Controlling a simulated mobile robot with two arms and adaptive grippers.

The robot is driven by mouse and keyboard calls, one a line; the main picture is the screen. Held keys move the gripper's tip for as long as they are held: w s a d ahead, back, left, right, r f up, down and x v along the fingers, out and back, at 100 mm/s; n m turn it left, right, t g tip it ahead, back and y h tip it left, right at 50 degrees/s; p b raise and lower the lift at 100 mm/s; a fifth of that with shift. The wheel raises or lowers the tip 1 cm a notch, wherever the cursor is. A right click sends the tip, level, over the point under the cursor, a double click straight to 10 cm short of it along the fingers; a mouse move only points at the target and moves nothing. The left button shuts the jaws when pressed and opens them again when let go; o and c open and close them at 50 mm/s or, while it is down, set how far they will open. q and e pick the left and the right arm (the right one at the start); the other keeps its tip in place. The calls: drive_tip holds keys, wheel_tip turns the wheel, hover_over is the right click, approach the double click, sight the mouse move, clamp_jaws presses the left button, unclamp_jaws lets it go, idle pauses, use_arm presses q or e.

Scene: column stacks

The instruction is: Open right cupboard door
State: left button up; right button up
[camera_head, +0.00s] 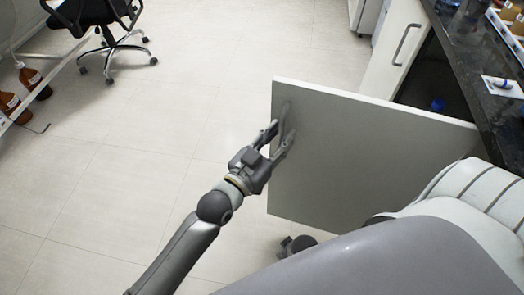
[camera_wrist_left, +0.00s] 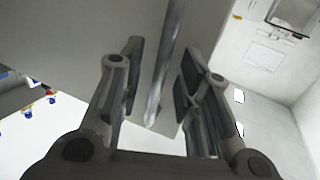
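The right cupboard door (camera_head: 365,160) is a pale grey panel. It stands swung wide open, out from the dark counter, across the middle of the head view. Its bar handle (camera_head: 288,108) is near the free left edge. My left gripper (camera_head: 279,137) is at this handle. In the left wrist view the handle (camera_wrist_left: 166,70) runs between the two fingers (camera_wrist_left: 152,85), which are spread with a gap on each side. The door surface (camera_wrist_left: 85,30) fills the upper left there. My right gripper cannot be made out in either view.
A neighbouring white cupboard front (camera_head: 393,50) with a bar handle is beyond the opening. A dark countertop (camera_head: 485,75) runs along the right. An office chair (camera_head: 105,25) and brown bottles (camera_head: 30,80) are at the left. The tiled floor (camera_head: 130,150) left of the door is clear.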

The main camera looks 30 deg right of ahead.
use_arm(q)
drive_tip(key=v, duration=1)
drive_tip(key=shift+a, duration=0.35)
drive_tip(key=shift+s, duration=0.15)
